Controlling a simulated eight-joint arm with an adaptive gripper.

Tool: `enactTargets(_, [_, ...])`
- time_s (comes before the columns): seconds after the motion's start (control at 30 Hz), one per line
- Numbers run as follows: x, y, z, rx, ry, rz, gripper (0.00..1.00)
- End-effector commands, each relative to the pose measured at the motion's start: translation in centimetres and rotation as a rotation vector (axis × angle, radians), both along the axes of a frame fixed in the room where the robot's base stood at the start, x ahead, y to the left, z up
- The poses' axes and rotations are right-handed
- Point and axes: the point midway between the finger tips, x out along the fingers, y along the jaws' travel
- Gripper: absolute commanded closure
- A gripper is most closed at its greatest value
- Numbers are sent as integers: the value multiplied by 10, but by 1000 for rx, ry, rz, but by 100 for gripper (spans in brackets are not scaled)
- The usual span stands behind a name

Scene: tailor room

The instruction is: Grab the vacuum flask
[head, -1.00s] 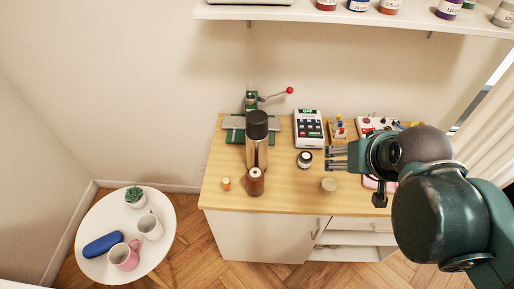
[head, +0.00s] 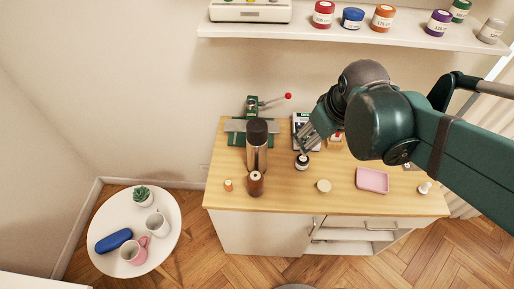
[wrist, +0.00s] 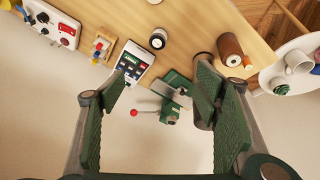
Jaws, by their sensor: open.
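The vacuum flask (head: 257,148) is a tall bronze cylinder with a dark cap, standing upright on the wooden cabinet top. In the wrist view the flask (wrist: 202,58) is partly hidden behind my right finger. My gripper (head: 307,143) is open and empty, above the cabinet top and to the right of the flask in the head view. In the wrist view my gripper (wrist: 160,115) has its green ridged fingers spread wide, with the green press between them in the picture.
A brown thread spool (head: 256,184) stands just in front of the flask. A green press (head: 251,106) with a red-knobbed lever is behind it. A dark-lidded jar (head: 302,162), a pink tray (head: 372,180) and a calculator (wrist: 132,62) are to the right. A shelf (head: 350,37) hangs above.

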Motion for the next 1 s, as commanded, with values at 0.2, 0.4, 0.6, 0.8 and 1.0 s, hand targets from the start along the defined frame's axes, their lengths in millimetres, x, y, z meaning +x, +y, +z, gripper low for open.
enactTargets(0.2, [19, 24, 9, -48, 48, 141, 38])
enactTargets(0.4, [33, 45, 10, -89, 91, 272, 38])
enactTargets(0.6, [45, 68, 10, -127, 135, 404, 38])
enactTargets(0.8, [57, 92, 6, -161, 175, 537, 38])
enactTargets(1.0, [65, 116, 1, -193, 218, 672, 38])
